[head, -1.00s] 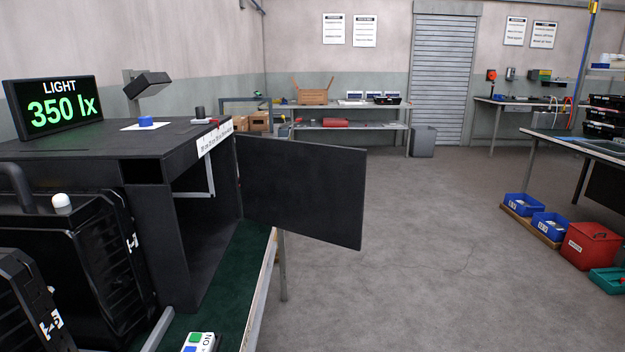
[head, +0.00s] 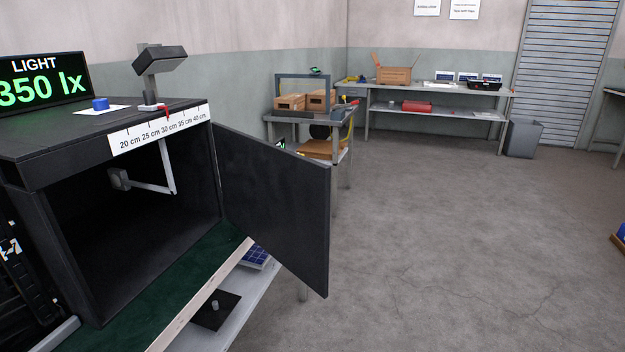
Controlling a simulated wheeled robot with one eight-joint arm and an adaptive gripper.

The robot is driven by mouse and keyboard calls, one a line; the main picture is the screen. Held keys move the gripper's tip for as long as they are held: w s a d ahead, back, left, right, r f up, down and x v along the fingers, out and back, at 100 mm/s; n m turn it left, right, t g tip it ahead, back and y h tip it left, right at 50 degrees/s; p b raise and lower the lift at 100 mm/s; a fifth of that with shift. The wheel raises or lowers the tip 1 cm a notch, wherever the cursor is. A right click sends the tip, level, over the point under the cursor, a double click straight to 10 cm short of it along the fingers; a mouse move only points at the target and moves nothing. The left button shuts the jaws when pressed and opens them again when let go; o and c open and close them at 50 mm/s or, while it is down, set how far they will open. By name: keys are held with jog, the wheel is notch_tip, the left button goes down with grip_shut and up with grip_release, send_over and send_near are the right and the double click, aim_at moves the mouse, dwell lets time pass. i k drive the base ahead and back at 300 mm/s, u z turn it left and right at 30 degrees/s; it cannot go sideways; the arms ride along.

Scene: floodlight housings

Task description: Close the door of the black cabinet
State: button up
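The black cabinet (head: 48,230) stands on a bench with a green top at the left of the head view. Its front is open and its dark inside shows. A light grey bracket arm (head: 150,184) hangs inside near the top. The cabinet door (head: 275,205) is a flat black panel hinged at the right side of the opening. It stands wide open, swung out to the right past the bench edge. My gripper is not in view.
The green bench top (head: 190,275) lies before the opening, with a pale front edge and a lower shelf (head: 262,300) beneath. A small table with cardboard boxes (head: 305,100) stands behind the door. The floor (head: 440,220) to the right is clear.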

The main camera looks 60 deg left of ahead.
aim_at(280, 198)
jog(key=i, duration=2.2)
jog(key=u, duration=4.35)
jog(key=i, duration=1.05)
jog(key=u, duration=0.05)
